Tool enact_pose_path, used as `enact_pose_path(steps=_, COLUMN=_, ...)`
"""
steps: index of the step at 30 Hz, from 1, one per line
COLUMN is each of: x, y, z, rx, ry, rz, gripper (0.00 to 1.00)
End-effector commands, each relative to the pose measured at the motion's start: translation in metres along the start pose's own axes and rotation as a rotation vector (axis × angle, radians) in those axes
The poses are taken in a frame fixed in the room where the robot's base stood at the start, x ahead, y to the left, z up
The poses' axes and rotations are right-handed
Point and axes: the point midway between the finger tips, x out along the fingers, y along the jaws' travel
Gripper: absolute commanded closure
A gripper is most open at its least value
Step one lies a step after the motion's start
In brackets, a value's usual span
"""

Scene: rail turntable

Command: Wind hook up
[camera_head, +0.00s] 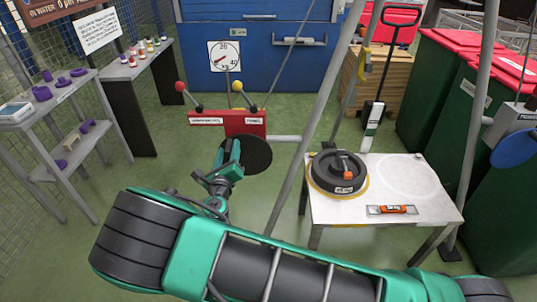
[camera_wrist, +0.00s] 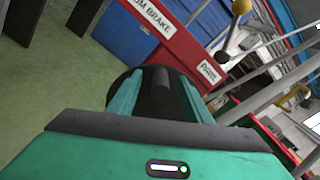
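A red winch box (camera_head: 245,122) carries a red-knobbed lever (camera_head: 180,86) and a yellow-knobbed lever (camera_head: 238,86). A dark round wheel (camera_head: 258,155) sits at its front, with a short dark crank handle (camera_wrist: 160,88) pointing toward the wrist camera. My gripper (camera_head: 228,160) is at the wheel. In the wrist view the gripper's teal fingers (camera_wrist: 160,80) stand on either side of the handle, with gaps that look visible; contact is not seen. A small yellow piece, possibly the hook (camera_head: 363,66), hangs by the grey poles; its details are too small to tell.
A white table (camera_head: 330,210) at right bears a black weight (camera_head: 338,172) and an orange level (camera_head: 391,210). A grey pole (camera_head: 305,150) slants down right of the wheel. Grey shelves (camera_head: 45,150) stand left. Green bins (camera_head: 470,100) stand right. Green floor around the winch is open.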

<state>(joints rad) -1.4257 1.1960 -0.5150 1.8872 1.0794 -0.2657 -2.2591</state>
Motion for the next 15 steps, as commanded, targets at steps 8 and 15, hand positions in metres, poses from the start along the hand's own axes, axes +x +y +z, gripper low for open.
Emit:
enact_pose_path(steps=8, x=-0.0002, y=0.0, z=-0.0001, rx=0.0, ry=0.0, rz=0.0, gripper=1.0)
enact_pose_path(steps=15, x=-0.0001, y=-0.0095, z=-0.0019, rx=0.094, ry=0.002, rz=-0.001, gripper=1.0)
